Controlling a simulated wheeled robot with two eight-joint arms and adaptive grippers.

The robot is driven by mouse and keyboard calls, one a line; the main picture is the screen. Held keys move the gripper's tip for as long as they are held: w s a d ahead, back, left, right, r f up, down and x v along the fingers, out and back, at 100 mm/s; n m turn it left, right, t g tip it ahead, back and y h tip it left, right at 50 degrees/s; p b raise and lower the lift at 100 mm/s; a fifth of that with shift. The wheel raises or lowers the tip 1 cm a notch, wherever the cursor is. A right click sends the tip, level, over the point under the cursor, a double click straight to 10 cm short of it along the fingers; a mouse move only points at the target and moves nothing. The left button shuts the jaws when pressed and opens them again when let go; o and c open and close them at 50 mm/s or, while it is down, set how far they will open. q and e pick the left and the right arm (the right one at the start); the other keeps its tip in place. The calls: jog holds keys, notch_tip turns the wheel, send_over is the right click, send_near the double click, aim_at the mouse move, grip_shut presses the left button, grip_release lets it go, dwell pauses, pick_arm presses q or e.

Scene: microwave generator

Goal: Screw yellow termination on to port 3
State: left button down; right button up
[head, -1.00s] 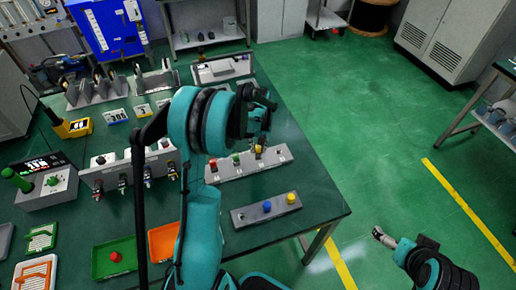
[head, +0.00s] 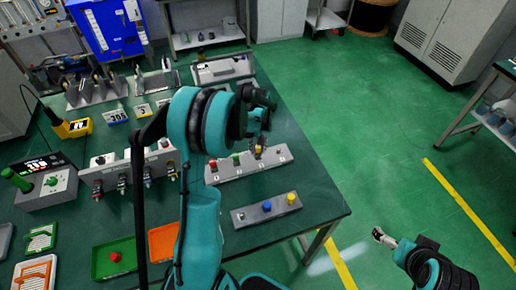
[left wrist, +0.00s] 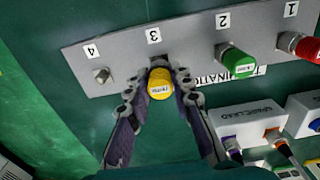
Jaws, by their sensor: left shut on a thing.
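The yellow termination (left wrist: 160,84) is a round yellow cap with a small label. My left gripper (left wrist: 160,92) is shut on it, a finger on each side, at the place under label 3 on the grey termination panel (left wrist: 195,40). Whether its thread is engaged is hidden behind the cap. Port 4 (left wrist: 102,75) is a bare metal stub. A green termination (left wrist: 237,62) sits at 2 and a red one (left wrist: 289,41) at 1. In the head view the panel (head: 213,179) is partly behind my left arm. My right gripper (head: 383,237) hangs over the floor at the right, jaws too small to judge.
A grey block with a blue cap and a yellow cap (head: 265,213) lies near the table's right edge. A green tray with a red cap (head: 100,268) and an orange tray (head: 157,250) are at the front. A control box (head: 48,188) stands left.

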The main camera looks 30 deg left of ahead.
aim_at(258, 147)
pick_arm(q)
jog(key=shift+f+b, duration=0.5)
jog(key=shift+f, duration=0.1)
dwell(0.4)
jog(key=c, duration=1.3)
grip_release()
jog(key=shift+o, duration=0.2)
jog(key=shift+r, duration=0.1)
notch_tip(258, 147, up, 12)
jog(key=s+d+r+m+t, duration=0.35)
jog(key=s+d+r, duration=0.25)
jog(key=s+d, duration=0.25)
jog(key=s+d+f+m+t, duration=0.2)
jog(key=s+d+m, duration=0.4)
jog(key=s, duration=0.4)
jog(key=shift+s+d+t, duration=0.2)
jog(key=shift+d+t, duration=0.25)
jog(key=shift+t, duration=0.4)
